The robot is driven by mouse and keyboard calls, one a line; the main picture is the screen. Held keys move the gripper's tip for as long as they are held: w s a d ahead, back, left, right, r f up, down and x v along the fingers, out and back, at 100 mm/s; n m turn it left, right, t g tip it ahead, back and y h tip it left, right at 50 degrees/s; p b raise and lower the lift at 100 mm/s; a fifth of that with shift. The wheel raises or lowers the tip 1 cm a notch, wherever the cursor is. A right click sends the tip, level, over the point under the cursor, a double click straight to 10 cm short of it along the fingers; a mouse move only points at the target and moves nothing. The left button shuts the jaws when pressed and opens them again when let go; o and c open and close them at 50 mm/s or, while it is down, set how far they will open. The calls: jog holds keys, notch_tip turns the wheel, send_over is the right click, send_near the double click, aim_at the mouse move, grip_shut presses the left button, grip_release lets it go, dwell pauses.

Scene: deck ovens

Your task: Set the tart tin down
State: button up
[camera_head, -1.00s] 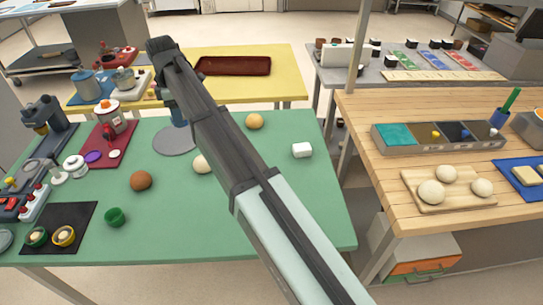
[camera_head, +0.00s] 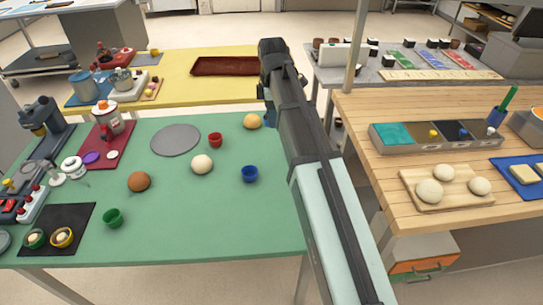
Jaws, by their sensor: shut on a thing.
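My gripper (camera_head: 269,112) hangs below my wrist, over the right part of the green table, and is mostly hidden behind my arm. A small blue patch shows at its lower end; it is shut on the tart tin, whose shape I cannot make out. Other small cups like tins stand on the green table: a red one (camera_head: 215,140), a blue one (camera_head: 250,174) and a green one (camera_head: 113,218). A flat grey disc (camera_head: 175,140) lies bare, left of my gripper.
The green table (camera_head: 215,225) also holds a brown ball (camera_head: 139,181), a pale ball (camera_head: 202,164) and a yellow ball (camera_head: 252,121). A black mat (camera_head: 75,218) with two filled cups lies at the left. The table's front middle is clear. A wooden table (camera_head: 400,110) stands right.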

aim_at(271, 156)
jog(key=shift+a+f, duration=0.15)
jog(key=shift+f, duration=6.9)
jog(key=shift+f, duration=0.15)
jog(key=o, duration=1)
jog(key=shift+o, duration=0.2)
notch_tip(271, 156, up, 12)
jog(key=shift+r, duration=0.15)
